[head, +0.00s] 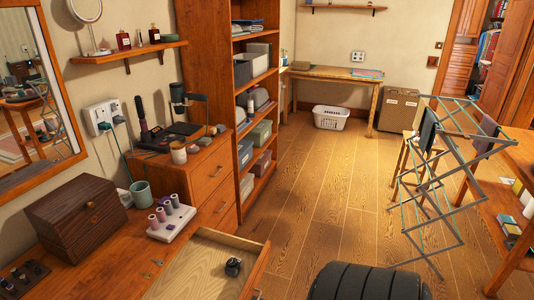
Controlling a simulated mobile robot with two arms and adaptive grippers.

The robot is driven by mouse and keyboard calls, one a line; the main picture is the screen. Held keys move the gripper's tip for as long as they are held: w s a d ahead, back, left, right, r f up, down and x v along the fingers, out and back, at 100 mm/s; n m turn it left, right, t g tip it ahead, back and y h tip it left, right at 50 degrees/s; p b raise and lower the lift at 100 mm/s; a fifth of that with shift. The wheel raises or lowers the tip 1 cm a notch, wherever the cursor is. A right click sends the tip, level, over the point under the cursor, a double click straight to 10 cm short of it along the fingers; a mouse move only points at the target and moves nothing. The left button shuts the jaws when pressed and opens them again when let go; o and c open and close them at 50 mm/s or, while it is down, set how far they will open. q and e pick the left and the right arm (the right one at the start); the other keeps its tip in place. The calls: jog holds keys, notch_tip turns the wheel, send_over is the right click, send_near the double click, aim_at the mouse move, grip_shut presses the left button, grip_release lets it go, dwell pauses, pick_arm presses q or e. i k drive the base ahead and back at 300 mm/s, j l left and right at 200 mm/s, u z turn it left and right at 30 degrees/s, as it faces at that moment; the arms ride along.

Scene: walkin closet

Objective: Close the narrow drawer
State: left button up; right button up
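An open wooden drawer (195,270) is pulled out from the dresser (100,262) at the lower left of the head view. Its inside is pale wood, and its orange-brown front faces right. A small dark round object (233,267) sits inside near the front panel. The picture's bottom edge cuts off part of the drawer.
A wooden box (78,214) and a white tray of spools (171,220) stand on the dresser. A drawer chest (210,178) and shelf unit (246,85) stand behind. Wooden floor (325,205) is clear in the middle. A folding drying rack (440,180) stands right.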

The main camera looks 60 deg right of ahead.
aim_at(197, 273)
jog(key=l+z, duration=0.15)
jog(key=z, duration=1.55)
